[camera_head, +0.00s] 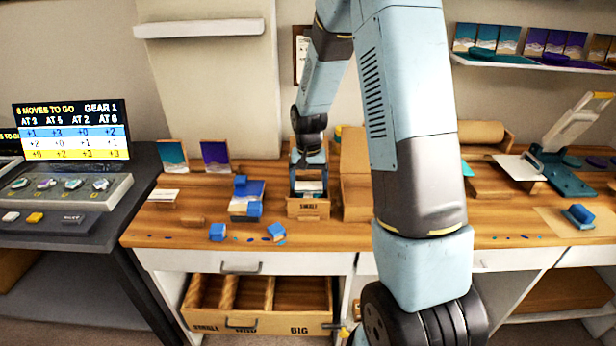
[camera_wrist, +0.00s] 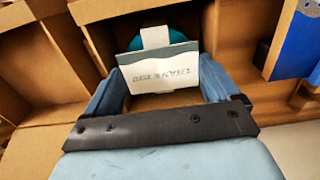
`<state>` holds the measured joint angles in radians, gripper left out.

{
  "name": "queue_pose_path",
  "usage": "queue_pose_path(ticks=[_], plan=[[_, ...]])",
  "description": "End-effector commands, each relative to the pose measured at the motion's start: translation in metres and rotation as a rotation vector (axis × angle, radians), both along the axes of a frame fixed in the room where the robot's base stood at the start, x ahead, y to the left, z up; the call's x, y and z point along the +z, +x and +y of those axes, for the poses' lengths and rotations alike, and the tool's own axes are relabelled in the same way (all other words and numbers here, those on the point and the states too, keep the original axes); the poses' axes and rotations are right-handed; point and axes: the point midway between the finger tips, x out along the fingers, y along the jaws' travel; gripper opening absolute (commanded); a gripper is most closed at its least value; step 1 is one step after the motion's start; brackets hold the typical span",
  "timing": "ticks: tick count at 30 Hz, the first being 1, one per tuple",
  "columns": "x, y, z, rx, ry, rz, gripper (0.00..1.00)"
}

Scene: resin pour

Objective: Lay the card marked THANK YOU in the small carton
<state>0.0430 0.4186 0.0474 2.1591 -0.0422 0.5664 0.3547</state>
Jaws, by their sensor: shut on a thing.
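The small carton (camera_head: 308,208) stands open on the wooden bench, with lettering on its front. My gripper (camera_head: 308,182) points down into its mouth. In the wrist view my gripper (camera_wrist: 160,82) is shut on a white card (camera_wrist: 158,72), with one blue finger at each side edge. The card's small lettering looks upside down and is hard to read; it may be THANK YOU. Behind the card, a teal thing with a pale band (camera_wrist: 154,38) shows inside the carton. Brown cardboard walls surround the card; whether it touches the carton floor cannot be told.
A taller carton (camera_head: 356,190) stands close on the right. Blue blocks (camera_head: 217,232) and a blue-and-white stack (camera_head: 246,200) lie to the left. An open drawer with compartments (camera_head: 262,320) sits below. A screen (camera_head: 70,130) and console stand at far left.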

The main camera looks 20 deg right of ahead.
Motion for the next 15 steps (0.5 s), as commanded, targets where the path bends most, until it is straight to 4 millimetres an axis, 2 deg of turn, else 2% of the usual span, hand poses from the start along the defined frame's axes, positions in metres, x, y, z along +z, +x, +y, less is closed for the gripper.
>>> queue_pose_path(ticks=[11,12,15], plan=[[-0.0034,0.0000,0.0004,0.001,0.000,0.000,0.74],[-0.0034,0.0001,0.0005,0.001,0.000,0.000,0.90],[-0.0033,0.0001,0.0006,0.001,0.000,0.000,0.99]])
